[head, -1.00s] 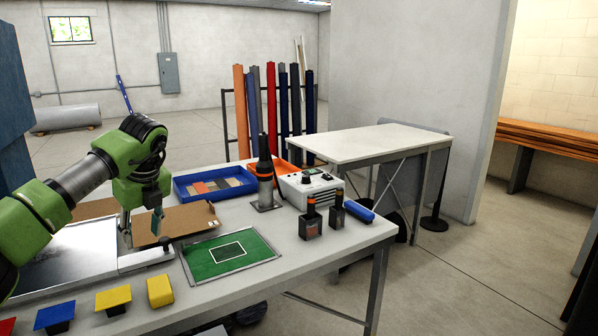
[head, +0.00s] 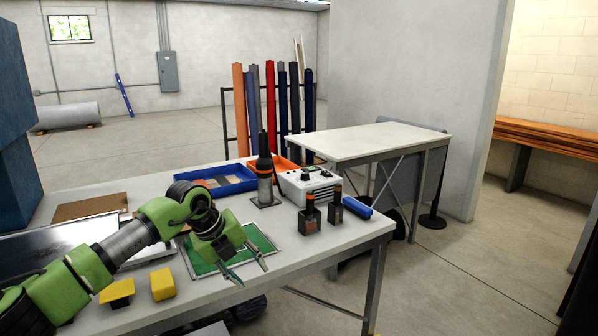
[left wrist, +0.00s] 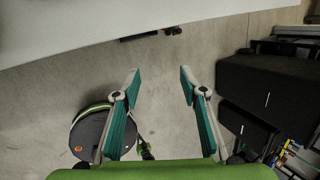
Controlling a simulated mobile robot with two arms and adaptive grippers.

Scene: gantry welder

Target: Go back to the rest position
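My left gripper (head: 250,272) is in front of the green framed mat (head: 262,240) and hides much of it in the head view. Its fingers are spread apart, pointing down and toward the table's front edge. In the left wrist view the open fingers (left wrist: 160,82) have nothing between them, only bare floor beyond. My right gripper is in neither view.
A metal sheet (head: 50,248) lies at left. A second table (head: 360,143) stands behind.

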